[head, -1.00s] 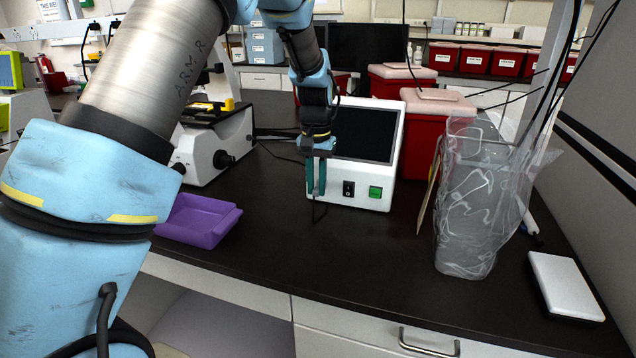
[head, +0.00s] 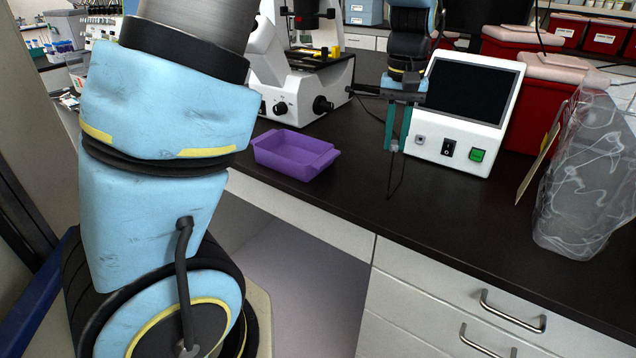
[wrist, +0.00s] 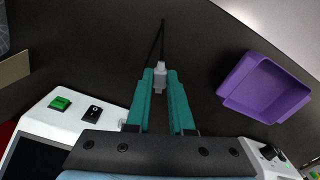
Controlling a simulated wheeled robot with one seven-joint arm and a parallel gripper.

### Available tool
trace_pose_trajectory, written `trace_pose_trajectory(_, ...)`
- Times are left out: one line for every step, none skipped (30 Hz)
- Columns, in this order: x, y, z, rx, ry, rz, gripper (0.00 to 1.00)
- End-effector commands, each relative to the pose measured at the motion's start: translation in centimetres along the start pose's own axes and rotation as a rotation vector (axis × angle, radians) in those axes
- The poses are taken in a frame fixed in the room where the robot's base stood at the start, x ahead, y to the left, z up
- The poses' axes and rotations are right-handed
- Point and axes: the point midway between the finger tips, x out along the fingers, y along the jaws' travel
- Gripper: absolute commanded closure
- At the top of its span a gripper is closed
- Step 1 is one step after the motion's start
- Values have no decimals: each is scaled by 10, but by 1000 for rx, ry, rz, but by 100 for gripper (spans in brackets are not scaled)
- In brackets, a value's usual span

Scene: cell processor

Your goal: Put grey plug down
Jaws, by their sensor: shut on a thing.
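My gripper (head: 395,148) has two teal fingers and is shut on the grey plug (wrist: 160,75). The plug is small and light grey, and sits between the fingertips in the wrist view. A thin black cable trails from it, hanging down in the head view. The gripper is above the dark bench top, in front of the white box's left part. In the head view the plug is small and mostly hidden by the fingers.
A white box (head: 428,160) with a dark screen, black switch and green button stands beside the gripper. A purple tray (head: 290,160) lies to its left on the dark bench (head: 345,195). A microscope (head: 290,95) stands behind the tray. A clear bag (head: 585,180) stands right.

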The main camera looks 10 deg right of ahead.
Motion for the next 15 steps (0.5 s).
trace_pose_trajectory(0, -2, 5, -19, -1, 1, 100)
trace_pose_trajectory(1, -2, 6, -28, -2, 1, 100)
trace_pose_trajectory(4, -3, 8, -37, -3, 1, 100)
trace_pose_trajectory(7, -4, 9, -42, -6, 0, 100)
trace_pose_trajectory(12, -4, 10, -45, -8, -1, 100)
trace_pose_trajectory(20, -4, 10, -46, -9, -1, 100)
trace_pose_trajectory(25, -4, 10, -46, -7, -1, 100)
trace_pose_trajectory(31, -4, 10, -45, -9, -2, 100)
trace_pose_trajectory(38, -4, 10, -45, -8, -2, 100)
trace_pose_trajectory(42, -4, 10, -45, -7, -1, 100)
trace_pose_trajectory(47, -4, 10, -46, -7, -1, 100)
trace_pose_trajectory(51, -4, 9, -45, -6, 0, 100)
trace_pose_trajectory(54, -3, 9, -44, -4, 1, 100)
trace_pose_trajectory(56, -3, 9, -44, -4, 1, 100)
trace_pose_trajectory(60, -4, 9, -43, -5, 0, 100)
